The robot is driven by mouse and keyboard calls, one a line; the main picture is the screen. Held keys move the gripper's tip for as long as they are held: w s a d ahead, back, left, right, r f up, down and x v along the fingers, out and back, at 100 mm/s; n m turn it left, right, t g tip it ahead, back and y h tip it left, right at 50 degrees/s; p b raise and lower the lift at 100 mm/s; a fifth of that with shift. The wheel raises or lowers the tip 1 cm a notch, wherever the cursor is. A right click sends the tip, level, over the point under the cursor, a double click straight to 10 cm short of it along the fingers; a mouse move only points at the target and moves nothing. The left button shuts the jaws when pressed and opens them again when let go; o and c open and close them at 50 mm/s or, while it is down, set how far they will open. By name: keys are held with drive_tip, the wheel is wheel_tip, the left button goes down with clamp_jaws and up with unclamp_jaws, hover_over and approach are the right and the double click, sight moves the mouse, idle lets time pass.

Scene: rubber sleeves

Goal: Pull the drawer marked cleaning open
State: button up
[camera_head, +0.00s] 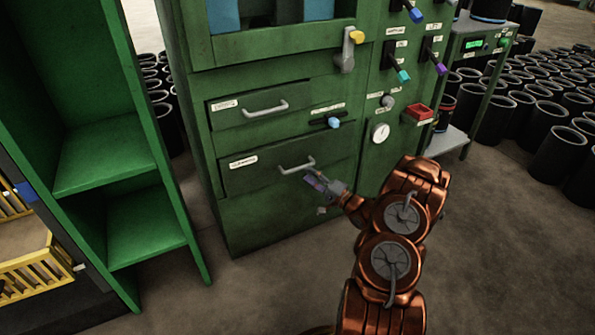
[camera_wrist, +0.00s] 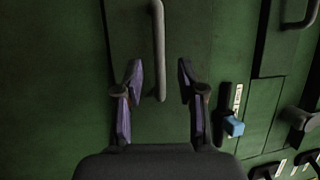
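The green cabinet has two drawers, one above the other. The upper drawer (camera_head: 238,118) and the lower drawer (camera_head: 255,179) each carry a white label at the left and a grey bar handle; both look closed. The label print is too small for me to read. My gripper (camera_head: 318,181) is at the right end of the lower drawer's handle (camera_head: 296,169). In the wrist view, the gripper (camera_wrist: 159,74) is open, with its purple fingers apart on either side of the end of that handle (camera_wrist: 158,40). I cannot tell whether they touch it.
A blue knob (camera_head: 334,123) sticks out between the drawers at the right and shows beside my fingers in the wrist view (camera_wrist: 234,127). A green shelf unit (camera_head: 120,150) stands at the left. Bare floor (camera_head: 270,275) lies before the cabinet. Black sleeves (camera_head: 555,150) stand at the right.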

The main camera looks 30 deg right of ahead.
sight(299, 168)
drive_tip(key=shift+b+x, duration=0.85)
drive_tip(key=shift+x, duration=1.9)
drive_tip(key=shift+c, duration=0.3)
clamp_jaws()
